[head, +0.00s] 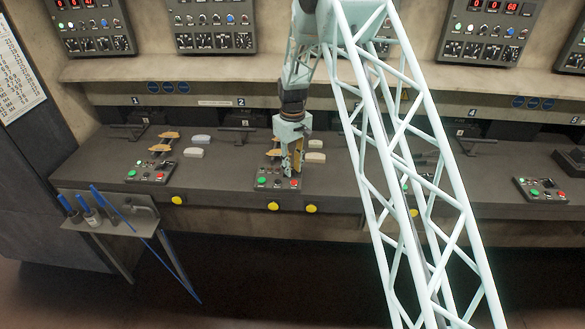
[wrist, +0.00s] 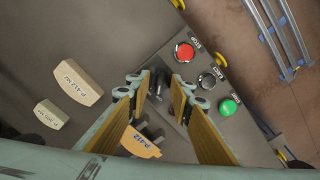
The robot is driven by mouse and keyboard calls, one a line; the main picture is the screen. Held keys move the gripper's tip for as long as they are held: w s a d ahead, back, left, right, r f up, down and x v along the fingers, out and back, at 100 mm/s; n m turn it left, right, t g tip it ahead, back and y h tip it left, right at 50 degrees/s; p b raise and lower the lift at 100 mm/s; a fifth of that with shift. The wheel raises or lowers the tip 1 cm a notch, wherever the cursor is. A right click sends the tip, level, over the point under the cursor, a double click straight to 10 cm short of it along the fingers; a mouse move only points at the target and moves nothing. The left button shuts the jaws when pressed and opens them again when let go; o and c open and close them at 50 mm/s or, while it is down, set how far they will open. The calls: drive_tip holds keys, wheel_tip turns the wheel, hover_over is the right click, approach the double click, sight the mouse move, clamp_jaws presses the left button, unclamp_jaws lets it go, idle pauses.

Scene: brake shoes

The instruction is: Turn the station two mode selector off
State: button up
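The station two control panel (head: 278,179) lies on the bench below the "2" label, with a green and a red button at its front. My gripper (head: 292,170) points down over this panel. In the wrist view my gripper (wrist: 161,84) has its two yellow-padded fingers apart. A dark knob (wrist: 160,76) on the panel shows between the fingertips; I cannot tell its setting, its label, or whether the fingers touch it. Beside it are a red stop button (wrist: 184,52), a round black control (wrist: 207,80) and a green start button (wrist: 228,107).
A tan brake shoe (wrist: 141,143) lies under the fingers. Two pale blocks, one larger (wrist: 78,80) and one smaller (wrist: 51,114), lie to the left. Similar panels stand at station one (head: 151,171) and far right (head: 540,190). A tool rack (head: 105,212) is at the front left.

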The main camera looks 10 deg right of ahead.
sight(293, 170)
drive_tip(key=shift+r, duration=0.15)
wheel_tip(293, 170, up, 12)
idle(0.7)
idle(0.5)
